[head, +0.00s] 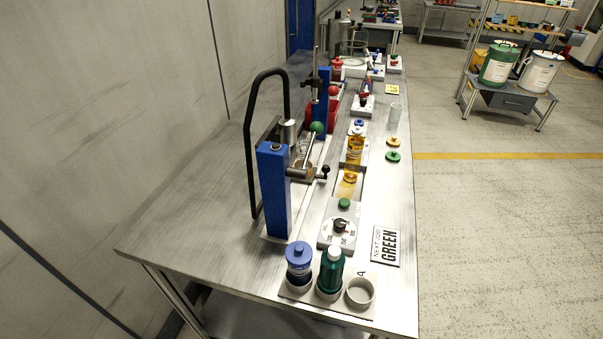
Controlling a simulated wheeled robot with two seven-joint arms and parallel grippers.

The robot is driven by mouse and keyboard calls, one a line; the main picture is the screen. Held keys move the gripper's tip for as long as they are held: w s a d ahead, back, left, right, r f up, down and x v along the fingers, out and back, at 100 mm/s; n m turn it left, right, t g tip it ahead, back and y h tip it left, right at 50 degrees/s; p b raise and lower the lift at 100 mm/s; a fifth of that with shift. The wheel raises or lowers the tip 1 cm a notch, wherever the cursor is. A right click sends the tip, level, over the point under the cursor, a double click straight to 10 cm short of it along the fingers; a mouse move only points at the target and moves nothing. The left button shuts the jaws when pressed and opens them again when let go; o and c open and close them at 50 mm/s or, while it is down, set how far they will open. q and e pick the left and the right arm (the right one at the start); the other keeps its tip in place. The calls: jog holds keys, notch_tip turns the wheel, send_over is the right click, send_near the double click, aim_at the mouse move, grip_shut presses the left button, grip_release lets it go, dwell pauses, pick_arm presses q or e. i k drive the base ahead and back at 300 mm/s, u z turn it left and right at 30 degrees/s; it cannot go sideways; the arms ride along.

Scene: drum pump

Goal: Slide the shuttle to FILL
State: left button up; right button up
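Neither of my grippers shows in the head view. I cannot single out the shuttle for certain, and no FILL marking is legible. A track-like light plate (339,183) runs along the bench beside the blue pump posts (274,193). An amber container (355,150) stands upright by this plate, and a yellow round piece (350,178) is nearer. A lever with a green ball (317,128) and a small black-ended handle (325,170) sit at the near post. A control box with a black knob (340,226) and a green button (344,203) lies in front; its lettering is too small to read.
A rack at the near edge holds a blue-capped bottle (299,263), a green bottle (331,270) and an empty ring (360,292). A black hose (250,140) arches left of the post. The bench's left side (200,205) is clear.

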aim_at(312, 175)
jog(key=k, duration=0.5)
jog(key=z, duration=2.6)
jog(key=i, duration=2.6)
jog(key=u, duration=3.25)
